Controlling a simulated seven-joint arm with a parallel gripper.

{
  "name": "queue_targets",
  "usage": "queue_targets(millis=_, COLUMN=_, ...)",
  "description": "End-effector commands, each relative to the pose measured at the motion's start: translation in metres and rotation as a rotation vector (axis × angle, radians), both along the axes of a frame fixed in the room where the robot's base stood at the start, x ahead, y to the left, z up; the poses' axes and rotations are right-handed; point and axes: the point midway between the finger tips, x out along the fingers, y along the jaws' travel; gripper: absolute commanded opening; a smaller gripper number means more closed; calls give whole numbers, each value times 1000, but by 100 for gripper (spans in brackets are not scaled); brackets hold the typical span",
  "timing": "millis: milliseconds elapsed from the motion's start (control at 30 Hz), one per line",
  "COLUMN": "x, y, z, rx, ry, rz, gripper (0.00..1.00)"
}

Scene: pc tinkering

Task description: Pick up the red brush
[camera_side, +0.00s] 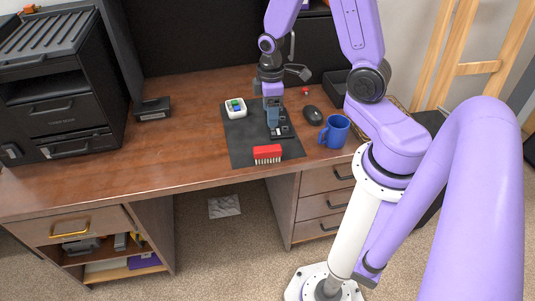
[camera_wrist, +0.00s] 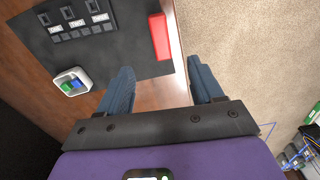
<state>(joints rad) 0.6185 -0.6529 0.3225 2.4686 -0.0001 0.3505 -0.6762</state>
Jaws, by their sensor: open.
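The red brush (camera_side: 267,150) lies at the front edge of the dark mat, with its pale bristles facing the front of the desk. In the wrist view the red brush (camera_wrist: 159,37) shows as a plain red bar beyond the fingertips. My gripper (camera_side: 272,120) is above the mat, behind the brush in the side view. In the wrist view my gripper (camera_wrist: 160,75) has its two blue fingers wide apart with nothing between them. The gripper and brush are apart.
The dark mat (camera_side: 243,143) also bears a white tray (camera_side: 235,114) with green and blue pieces and a labelled block (camera_wrist: 78,22). A black mouse (camera_side: 312,115) and blue mug (camera_side: 335,131) stand to the right.

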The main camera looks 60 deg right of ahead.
Motion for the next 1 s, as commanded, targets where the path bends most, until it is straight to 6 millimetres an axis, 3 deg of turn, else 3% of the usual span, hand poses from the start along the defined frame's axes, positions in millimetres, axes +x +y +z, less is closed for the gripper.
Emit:
queue_targets(millis=700, x=-1, y=0, z=-84, rx=0, ry=4, rz=-2, gripper=66)
queue_targets(millis=1000, x=0, y=1, z=-103, rx=0, ry=0, rz=-1, gripper=66)
